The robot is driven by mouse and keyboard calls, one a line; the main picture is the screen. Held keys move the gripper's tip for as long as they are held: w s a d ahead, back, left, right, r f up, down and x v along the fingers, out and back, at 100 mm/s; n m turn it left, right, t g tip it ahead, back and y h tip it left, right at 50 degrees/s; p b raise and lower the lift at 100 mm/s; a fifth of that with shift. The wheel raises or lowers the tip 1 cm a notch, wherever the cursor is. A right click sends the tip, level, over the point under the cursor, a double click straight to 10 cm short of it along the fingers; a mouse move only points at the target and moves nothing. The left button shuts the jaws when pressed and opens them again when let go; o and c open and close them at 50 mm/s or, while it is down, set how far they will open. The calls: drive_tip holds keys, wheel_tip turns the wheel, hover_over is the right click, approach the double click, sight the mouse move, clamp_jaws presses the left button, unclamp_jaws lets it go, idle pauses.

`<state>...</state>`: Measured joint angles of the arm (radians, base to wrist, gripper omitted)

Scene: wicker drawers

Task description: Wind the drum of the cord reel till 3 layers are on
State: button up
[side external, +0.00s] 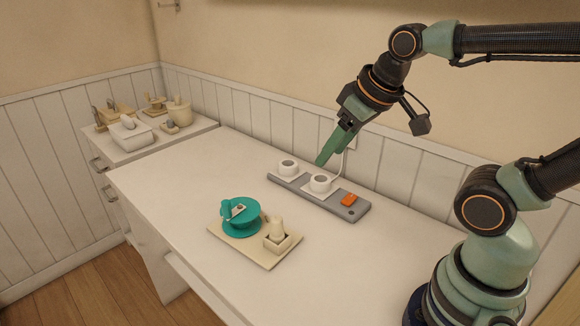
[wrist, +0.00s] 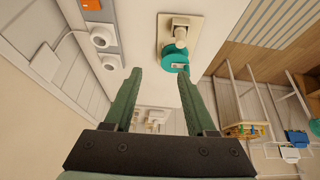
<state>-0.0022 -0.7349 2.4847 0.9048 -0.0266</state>
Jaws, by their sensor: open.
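The cord reel is a teal drum (side external: 241,222) on a pale board (side external: 225,237) on the white table. A small teal knob and a light plate sit on top of the drum. A cream rounded piece (side external: 277,232) stands in a square holder at the board's right end. The drum (wrist: 174,60) also shows in the wrist view, beyond the right fingertip. I cannot make out any cord layers. My gripper (side external: 324,160) is open and empty, above and behind the reel, apart from it. In the wrist view my gripper (wrist: 159,74) has its green fingers spread.
A grey power strip (side external: 350,212) with two white round plugs (side external: 320,184) and an orange switch (side external: 348,200) lies near the back wall, under my gripper. A side cabinet (side external: 150,146) at the left bears several small items. The table's left part is clear.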

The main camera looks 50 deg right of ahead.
drive_tip(key=w+a+r+n+g, duration=0.2)
drive_tip(key=w+n, duration=0.4)
drive_tip(key=n, duration=0.1)
drive_tip(key=n+g, duration=0.4)
drive_tip(key=n, duration=1.7)
hover_over(225, 202)
wheel_tip(225, 202, down, 8)
drive_tip(key=shift+m, duration=0.3)
wheel_tip(225, 202, down, 12)
drive_tip(key=shift+r, duration=0.1)
clamp_jaws()
